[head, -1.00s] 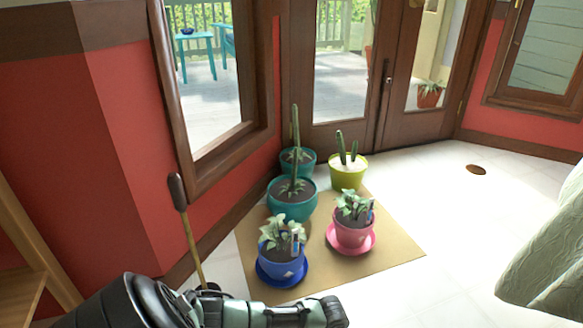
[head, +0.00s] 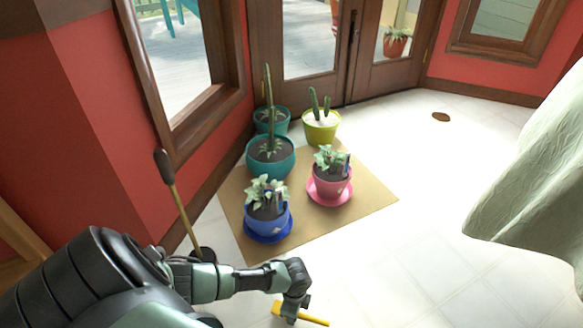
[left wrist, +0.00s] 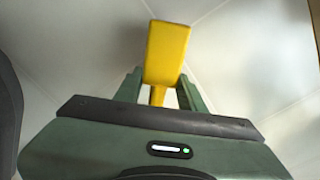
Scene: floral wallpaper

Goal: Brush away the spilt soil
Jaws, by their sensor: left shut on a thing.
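My left gripper (head: 291,308) is low over the floor in front of the mat and shut on a yellow tool (head: 316,321), which looks like a brush. In the left wrist view the tool's broad yellow part (left wrist: 166,50) extends beyond the fingers of the gripper (left wrist: 158,84), and its narrow part sits between them. I cannot make out bristles. A dark brown round patch (head: 441,117), possibly the spilt soil, lies on the white floor near the doors, well apart from the gripper. My right gripper is not in view.
A tan mat (head: 365,201) bears a blue pot (head: 268,222), a pink pot (head: 331,184), teal pots and a lime pot (head: 320,133). A wooden-handled tool (head: 180,207) leans by the red wall. Pale green draped cloth (head: 525,190) hangs at right. Floor between is clear.

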